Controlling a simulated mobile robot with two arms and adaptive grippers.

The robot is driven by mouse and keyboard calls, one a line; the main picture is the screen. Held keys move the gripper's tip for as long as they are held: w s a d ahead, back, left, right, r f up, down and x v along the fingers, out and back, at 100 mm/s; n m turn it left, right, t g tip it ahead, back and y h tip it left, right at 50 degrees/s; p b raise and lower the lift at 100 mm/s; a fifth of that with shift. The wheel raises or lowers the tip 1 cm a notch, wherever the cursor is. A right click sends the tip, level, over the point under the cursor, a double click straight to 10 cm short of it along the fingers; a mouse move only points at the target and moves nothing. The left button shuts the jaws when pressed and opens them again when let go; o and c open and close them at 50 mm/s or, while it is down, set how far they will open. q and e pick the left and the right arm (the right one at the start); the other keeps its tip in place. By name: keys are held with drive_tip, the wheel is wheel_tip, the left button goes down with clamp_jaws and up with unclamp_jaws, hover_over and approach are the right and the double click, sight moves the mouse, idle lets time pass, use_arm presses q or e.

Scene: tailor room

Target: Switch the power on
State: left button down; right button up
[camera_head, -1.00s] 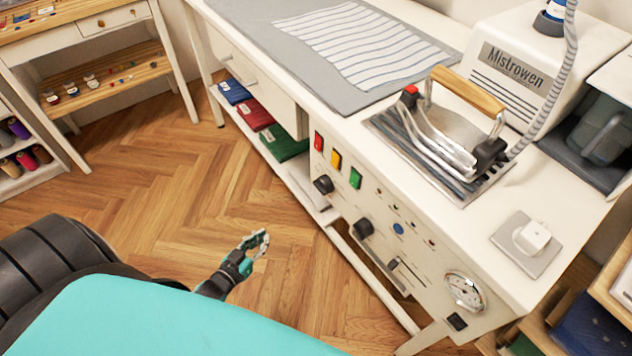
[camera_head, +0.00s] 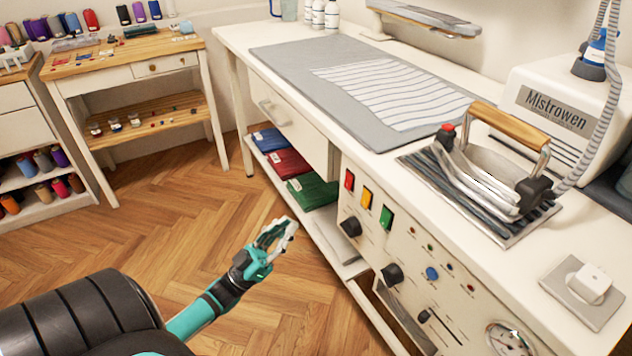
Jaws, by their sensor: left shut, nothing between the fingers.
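The front panel (camera_head: 405,258) of the white ironing station faces me. On it are a red switch (camera_head: 349,180), a yellow switch (camera_head: 367,196) and a green switch (camera_head: 386,217) in a slanting row. Below them sit two black knobs, one at the left (camera_head: 351,227) and one lower right (camera_head: 391,274). A blue button (camera_head: 432,273) and small lights are to the right. My left gripper (camera_head: 287,226) is shut and empty, above the floor to the left of the panel, apart from it. My right gripper is not in view.
An iron (camera_head: 487,165) rests on a metal rack on the tabletop, beside the Mistrowen boiler (camera_head: 560,105). A white plug (camera_head: 588,282) sits on a socket plate at right. Folded cloths (camera_head: 286,162) lie on the lower shelf. The wooden floor (camera_head: 170,225) is clear.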

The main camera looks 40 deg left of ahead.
sight(350, 178)
use_arm(q)
drive_tip(key=x, duration=0.4)
drive_tip(key=w+f+x, duration=0.1)
drive_tip(key=x, duration=0.3)
drive_tip(key=f+x, duration=0.1)
drive_tip(key=x, duration=0.3)
drive_tip(key=shift+w+d, duration=0.35)
drive_tip(key=shift+w, duration=0.1)
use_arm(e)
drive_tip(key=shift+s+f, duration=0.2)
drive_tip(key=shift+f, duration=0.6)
use_arm(q)
drive_tip(key=shift+f, duration=0.1)
drive_tip(key=shift+w+d+f+t+b, duration=0.1)
drive_tip(key=shift+w+f+t+b, duration=0.2)
drive_tip(key=shift+b, duration=0.6)
drive_tip(key=shift+r, duration=0.25)
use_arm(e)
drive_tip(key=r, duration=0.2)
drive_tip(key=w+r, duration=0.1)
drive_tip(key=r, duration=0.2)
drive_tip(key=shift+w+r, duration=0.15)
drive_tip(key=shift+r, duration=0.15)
use_arm(q)
drive_tip(key=shift+s+f, duration=0.1)
